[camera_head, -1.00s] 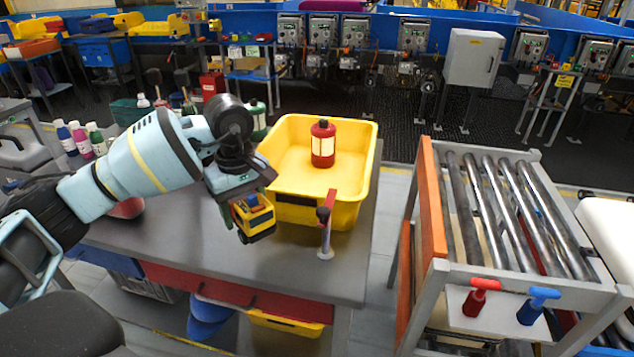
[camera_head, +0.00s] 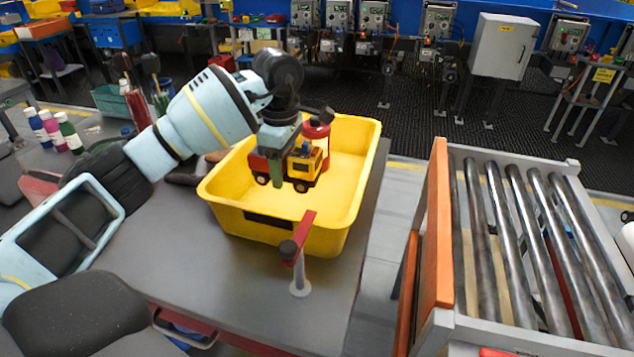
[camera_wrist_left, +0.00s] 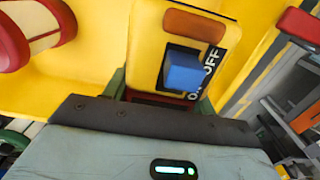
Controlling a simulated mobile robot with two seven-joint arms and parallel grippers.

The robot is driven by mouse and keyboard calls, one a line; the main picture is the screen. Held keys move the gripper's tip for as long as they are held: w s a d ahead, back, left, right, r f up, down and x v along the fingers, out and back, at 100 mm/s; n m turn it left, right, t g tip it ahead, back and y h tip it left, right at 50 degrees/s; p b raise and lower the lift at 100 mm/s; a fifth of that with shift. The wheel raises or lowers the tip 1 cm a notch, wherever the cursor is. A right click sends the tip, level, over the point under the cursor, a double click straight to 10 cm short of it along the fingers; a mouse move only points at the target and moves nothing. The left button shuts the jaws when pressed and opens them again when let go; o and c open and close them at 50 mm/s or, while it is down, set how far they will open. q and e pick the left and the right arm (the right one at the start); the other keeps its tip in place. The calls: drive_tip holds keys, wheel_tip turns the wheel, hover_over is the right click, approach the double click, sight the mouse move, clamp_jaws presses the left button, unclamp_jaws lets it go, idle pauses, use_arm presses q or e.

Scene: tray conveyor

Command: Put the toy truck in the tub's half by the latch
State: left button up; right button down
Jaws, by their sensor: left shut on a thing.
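The toy truck (camera_head: 304,162), with a yellow cab and dark wheels, is held in my left gripper (camera_head: 278,168). It is over the inside of the yellow tub (camera_head: 340,228), and I cannot tell whether it touches the tub floor. In the left wrist view the truck (camera_wrist_left: 178,50) fills the space between the green fingers and shows a blue block on top. A red lever on a grey post (camera_head: 297,240), seemingly the latch, stands at the tub's near side. My right gripper is not in view.
A red canister (camera_head: 316,130) stands in the tub behind the truck, partly hidden by my gripper; it also shows in the left wrist view (camera_wrist_left: 28,35). Bottles (camera_head: 55,132) stand at the table's left. A roller conveyor (camera_head: 500,240) with an orange side is to the right.

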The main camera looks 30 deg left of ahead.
sight(286, 202)
use_arm(q)
drive_tip(key=shift+w+f, duration=0.1)
drive_tip(key=shift+s, duration=0.35)
drive_tip(key=shift+f, duration=4.8)
drive_tip(key=shift+f, duration=0.2)
drive_tip(key=o, duration=1.2)
drive_tip(key=shift+c, duration=0.2)
drive_tip(key=shift+r, duration=0.15)
wheel_tip(286, 202, up, 12)
drive_tip(key=shift+r, duration=0.1)
